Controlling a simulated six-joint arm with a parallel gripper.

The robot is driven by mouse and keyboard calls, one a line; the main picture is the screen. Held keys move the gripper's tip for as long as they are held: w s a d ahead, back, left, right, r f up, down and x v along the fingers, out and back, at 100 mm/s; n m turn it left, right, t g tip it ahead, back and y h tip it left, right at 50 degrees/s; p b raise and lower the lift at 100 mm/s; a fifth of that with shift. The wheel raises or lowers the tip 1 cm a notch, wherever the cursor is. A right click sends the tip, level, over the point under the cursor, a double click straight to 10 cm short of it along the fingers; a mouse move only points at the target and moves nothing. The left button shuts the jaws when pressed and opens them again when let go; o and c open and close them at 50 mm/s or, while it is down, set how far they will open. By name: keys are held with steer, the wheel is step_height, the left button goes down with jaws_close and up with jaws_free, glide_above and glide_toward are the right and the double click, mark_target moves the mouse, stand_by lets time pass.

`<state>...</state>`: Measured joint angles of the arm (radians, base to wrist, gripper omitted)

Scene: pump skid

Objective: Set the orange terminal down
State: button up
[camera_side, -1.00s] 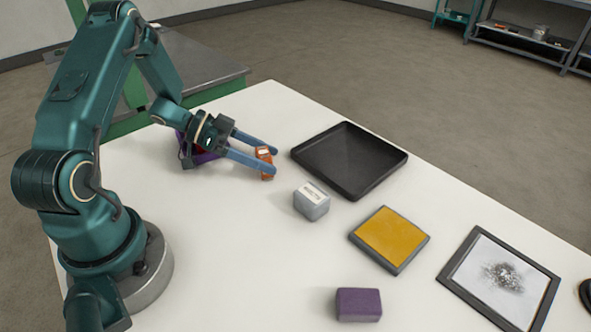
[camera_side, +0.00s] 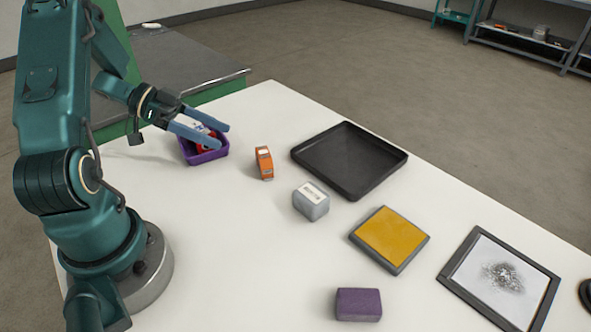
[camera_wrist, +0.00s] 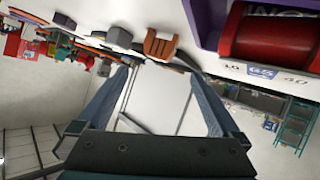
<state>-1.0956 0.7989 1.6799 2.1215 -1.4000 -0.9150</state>
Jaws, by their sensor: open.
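The orange terminal (camera_side: 264,163) stands upright on the white table, left of the black tray and clear of my gripper. It also shows in the wrist view (camera_wrist: 160,45), ahead of the fingers and apart from them. My gripper (camera_side: 223,136) is open and empty, its two blue fingers spread above the purple bin at the left. In the wrist view the gap between the fingers (camera_wrist: 163,88) holds nothing.
The purple bin (camera_side: 207,157) holds red and white items under my fingers. A grey box (camera_side: 311,203), black tray (camera_side: 350,158), yellow pad (camera_side: 391,237), framed panel (camera_side: 503,278) and purple block (camera_side: 358,304) are on the table. The table's near left part is bare.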

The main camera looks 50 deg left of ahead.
steer(key=shift+w+a+r, duration=0.1)
steer(key=shift+a+r, duration=0.1)
steer(key=w+r+n+t+y, duration=0.4)
steer(key=w+r+y, duration=0.7)
steer(key=r+y, duration=0.35)
steer(key=s+d+f+n+g+h, duration=0.1)
steer(key=s+d+f+g+h, duration=0.1)
steer(key=s+d, duration=0.6)
steer(key=s+d+f+n+g+h, duration=0.1)
steer(key=s+d+f+g+h, duration=0.2)
steer(key=s+d, duration=0.6)
steer(key=s+g, duration=0.2)
steer(key=s, duration=0.1)
steer(key=shift+f, duration=0.15)
steer(key=shift+d, duration=0.1)
